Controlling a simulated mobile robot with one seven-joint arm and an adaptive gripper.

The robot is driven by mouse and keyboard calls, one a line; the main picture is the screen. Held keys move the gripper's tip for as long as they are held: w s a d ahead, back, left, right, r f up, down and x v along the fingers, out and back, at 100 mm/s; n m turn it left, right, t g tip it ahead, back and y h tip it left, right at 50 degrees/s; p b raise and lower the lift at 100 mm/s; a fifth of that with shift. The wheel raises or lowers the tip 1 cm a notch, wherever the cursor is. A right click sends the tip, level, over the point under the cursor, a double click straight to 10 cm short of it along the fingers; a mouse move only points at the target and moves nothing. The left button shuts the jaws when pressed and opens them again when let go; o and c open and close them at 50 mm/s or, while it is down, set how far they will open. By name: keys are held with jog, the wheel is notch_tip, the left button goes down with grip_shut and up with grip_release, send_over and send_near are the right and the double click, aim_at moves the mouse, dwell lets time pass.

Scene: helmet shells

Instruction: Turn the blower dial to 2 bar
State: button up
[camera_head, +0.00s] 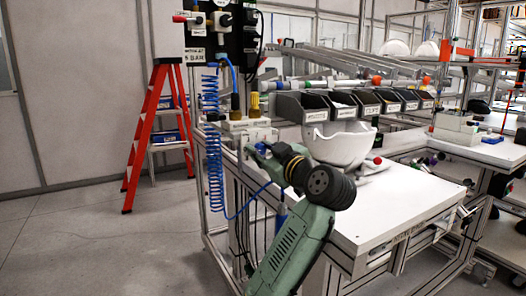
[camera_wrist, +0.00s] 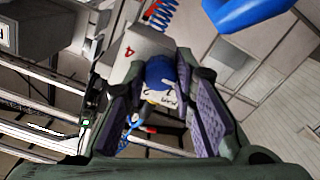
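The blue blower dial (camera_wrist: 160,72) sits on a pale box (camera_wrist: 146,48) in the wrist view. A "4" shows on the box's face, and a label with dark marks lies just below the dial. My gripper (camera_wrist: 155,84) has its two purple-padded fingers spread on either side of the dial. The right finger looks close to the dial; I cannot tell whether it touches. In the head view my gripper (camera_head: 264,152) reaches the front of the pale box (camera_head: 259,133) at the bench's left end, with a bit of blue at its tips. The dial's pointer is hard to read.
A blue coiled hose (camera_head: 212,150) hangs left of the box. A white helmet shell (camera_head: 340,146) stands on the white bench (camera_head: 385,215), below a row of dark bins (camera_head: 345,103). A red stepladder (camera_head: 158,130) stands behind left. The floor at left is clear.

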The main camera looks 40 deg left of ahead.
grip_shut()
jog(key=shift+f, duration=0.15)
jog(key=shift+d+m+b, duration=0.1)
jog(key=shift+m+b, duration=0.5)
jog(key=shift+m, duration=0.4)
jog(key=m+p, duration=0.1)
jog(key=m, duration=0.4)
jog(key=m+p, duration=0.1)
jog(key=m, duration=0.2)
jog(key=m+p, duration=0.1)
jog(key=m, duration=0.2)
jog(key=shift+r+m+p, duration=0.2)
jog(key=shift+m+p, duration=0.15)
jog(key=shift+m, duration=0.05)
jog(key=shift+f+m+p, duration=0.1)
jog(key=shift+m+p, duration=0.9)
jog(key=shift+m, duration=0.9)
